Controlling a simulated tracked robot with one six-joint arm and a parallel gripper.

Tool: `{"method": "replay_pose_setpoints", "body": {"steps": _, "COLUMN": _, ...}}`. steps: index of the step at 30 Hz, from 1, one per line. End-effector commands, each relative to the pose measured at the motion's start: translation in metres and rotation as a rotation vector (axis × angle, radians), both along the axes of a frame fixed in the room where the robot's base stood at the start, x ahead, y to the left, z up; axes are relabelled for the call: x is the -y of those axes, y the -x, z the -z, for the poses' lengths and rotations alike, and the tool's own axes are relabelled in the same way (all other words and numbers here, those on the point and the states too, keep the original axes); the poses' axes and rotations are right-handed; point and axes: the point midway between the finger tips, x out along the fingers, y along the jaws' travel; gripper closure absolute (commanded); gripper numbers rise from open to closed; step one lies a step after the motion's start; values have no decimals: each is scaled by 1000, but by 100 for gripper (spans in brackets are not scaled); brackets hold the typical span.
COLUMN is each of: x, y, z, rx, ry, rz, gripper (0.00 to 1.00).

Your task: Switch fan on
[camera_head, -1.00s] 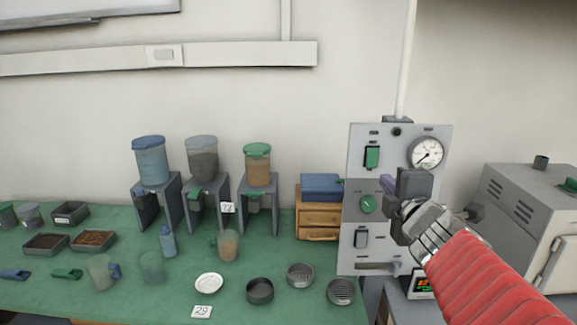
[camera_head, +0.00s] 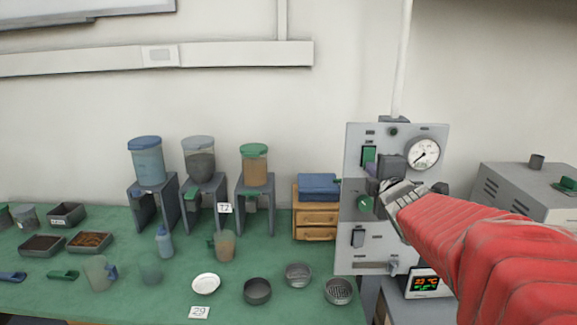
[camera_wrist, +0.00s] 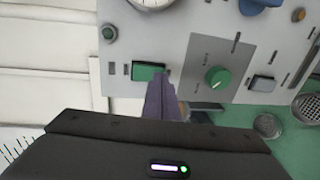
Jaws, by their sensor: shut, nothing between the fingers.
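A grey control panel (camera_head: 352,262) stands at the right end of the green bench. It carries a green rocker switch (camera_head: 369,154) at the top left, a green knob (camera_head: 364,203) at mid height, and a darker rocker switch (camera_head: 358,237) lower down. Their labels are too small to read. My gripper (camera_head: 372,171) is shut and empty in front of the panel, just below the green switch. In the wrist view, its purple fingers (camera_wrist: 158,82) overlap the right end of the green switch (camera_wrist: 147,72). I cannot tell whether they touch it. The knob (camera_wrist: 217,77) is to their right.
A round gauge (camera_head: 422,153) is at the panel's upper right. A furnace (camera_head: 512,185) stands to the right, and a small display unit (camera_head: 426,283) is below the panel. Wooden drawers (camera_head: 316,219) with a blue box on top stand close to the panel's left.

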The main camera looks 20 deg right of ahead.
Motion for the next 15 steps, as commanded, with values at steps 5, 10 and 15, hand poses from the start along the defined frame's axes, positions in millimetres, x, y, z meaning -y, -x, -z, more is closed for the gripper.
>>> {"method": "replay_pose_setpoints", "body": {"steps": 5, "x": 1, "y": -5, "z": 1, "rx": 0, "ry": 0, "rz": 0, "gripper": 100}}
{"method": "replay_pose_setpoints", "body": {"steps": 10, "x": 1, "y": -5, "z": 1, "rx": 0, "ry": 0, "rz": 0, "gripper": 100}}
{"method": "replay_pose_setpoints", "body": {"steps": 15, "x": 2, "y": -6, "z": 2, "rx": 0, "ry": 0, "rz": 0, "gripper": 100}}
